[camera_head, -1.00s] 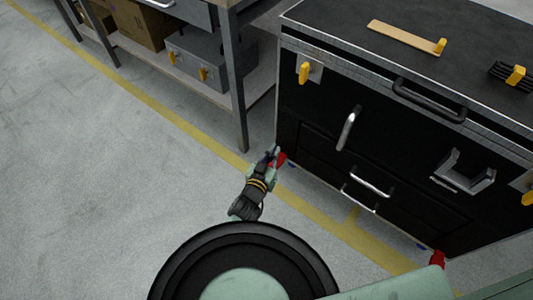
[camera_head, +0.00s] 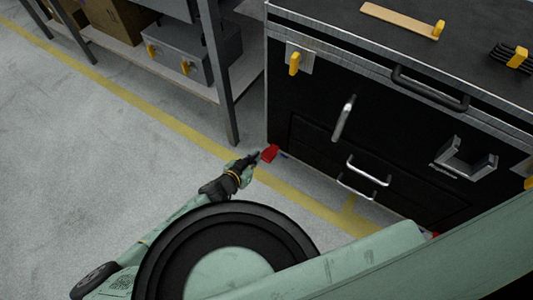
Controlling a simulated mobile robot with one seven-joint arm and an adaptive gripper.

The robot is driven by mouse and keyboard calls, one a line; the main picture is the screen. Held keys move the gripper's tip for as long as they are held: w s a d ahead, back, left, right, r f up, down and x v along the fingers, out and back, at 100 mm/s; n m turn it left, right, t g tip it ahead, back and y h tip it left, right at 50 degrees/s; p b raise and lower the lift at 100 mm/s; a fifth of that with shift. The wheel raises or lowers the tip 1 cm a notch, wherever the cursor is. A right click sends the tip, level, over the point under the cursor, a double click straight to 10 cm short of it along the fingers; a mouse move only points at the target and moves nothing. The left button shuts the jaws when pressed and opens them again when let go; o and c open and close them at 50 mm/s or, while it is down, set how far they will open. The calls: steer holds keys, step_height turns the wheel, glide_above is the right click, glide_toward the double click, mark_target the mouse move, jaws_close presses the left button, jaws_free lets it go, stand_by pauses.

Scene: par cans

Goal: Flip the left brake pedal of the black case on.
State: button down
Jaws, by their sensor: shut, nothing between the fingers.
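The black case (camera_head: 310,115) stands on the floor at the right, with metal edges and handles on its front. Its left brake pedal (camera_head: 270,153) is a small red lever at the bottom left front corner. My gripper (camera_head: 255,158) is shut, low near the floor, with its tips just left of the red pedal. Whether the tips touch it cannot be told at this size. A second red pedal (camera_head: 436,234) barely shows at the case's lower right, mostly hidden behind my arm.
A metal shelf rack (camera_head: 220,85) with a grey toolbox (camera_head: 190,55) and cardboard boxes (camera_head: 125,18) stands left of the case. Its leg is close to the case's left side. Open grey floor with a yellow line (camera_head: 150,105) lies in front.

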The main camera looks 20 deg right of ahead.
steer(key=b, duration=0.1)
glide_above(265, 160)
steer(key=d, duration=0.2)
steer(key=f, duration=0.3)
steer(key=w+f, duration=0.1)
steer(key=f, duration=0.1)
steer(key=shift+s+a+f, duration=0.1)
steer(key=shift+a+f, duration=0.1)
steer(key=shift+f, duration=0.4)
steer(key=shift+s+a+f, duration=0.1)
steer(key=shift+a+f, duration=0.05)
steer(key=shift+f, duration=0.4)
steer(key=shift+a+f+b, duration=0.15)
steer(key=shift+f+b, duration=0.15)
steer(key=shift+f, duration=0.35)
steer(key=shift+s+f, duration=0.1)
steer(key=shift+s+a+f+t+h+b, duration=0.15)
steer(key=shift+f+t+h+b, duration=0.15)
steer(key=shift+b, duration=0.6)
